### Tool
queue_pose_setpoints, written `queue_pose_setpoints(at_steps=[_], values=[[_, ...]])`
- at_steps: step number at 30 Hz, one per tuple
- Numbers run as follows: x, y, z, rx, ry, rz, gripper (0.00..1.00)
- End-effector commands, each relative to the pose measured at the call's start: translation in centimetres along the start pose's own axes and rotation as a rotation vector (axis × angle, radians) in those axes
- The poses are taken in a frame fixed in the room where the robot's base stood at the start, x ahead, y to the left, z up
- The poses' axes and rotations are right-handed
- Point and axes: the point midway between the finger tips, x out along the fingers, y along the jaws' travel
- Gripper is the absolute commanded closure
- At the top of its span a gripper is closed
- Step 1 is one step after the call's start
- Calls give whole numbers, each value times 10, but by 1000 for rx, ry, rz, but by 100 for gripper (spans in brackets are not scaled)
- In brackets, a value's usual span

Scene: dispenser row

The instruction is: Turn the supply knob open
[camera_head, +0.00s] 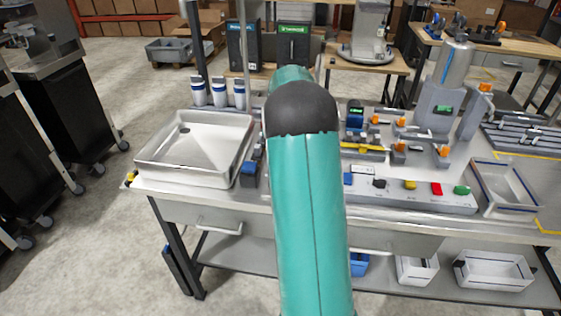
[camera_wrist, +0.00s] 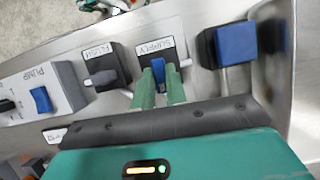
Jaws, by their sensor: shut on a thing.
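The supply knob (camera_wrist: 158,70) is a small blue lever on a dark block labelled SUPPLY, near the middle of the wrist view. My gripper (camera_wrist: 160,82) has its two green fingers on either side of the blue knob and is shut on it. The knob's base is partly hidden by the fingers. In the camera_head view my arm covers the middle of the bench, and neither my gripper nor the supply knob can be made out there.
A shallow metal basin (camera_head: 150,172) occupies the bench's left side.

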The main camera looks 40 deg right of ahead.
Motion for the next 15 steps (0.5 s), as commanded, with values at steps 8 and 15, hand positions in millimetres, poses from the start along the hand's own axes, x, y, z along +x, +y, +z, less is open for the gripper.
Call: queue_pose_setpoints(at_steps=[8,15], values=[[3,3,-2,-42,-2,25,100],[2,3,-2,-45,-1,26,100]])
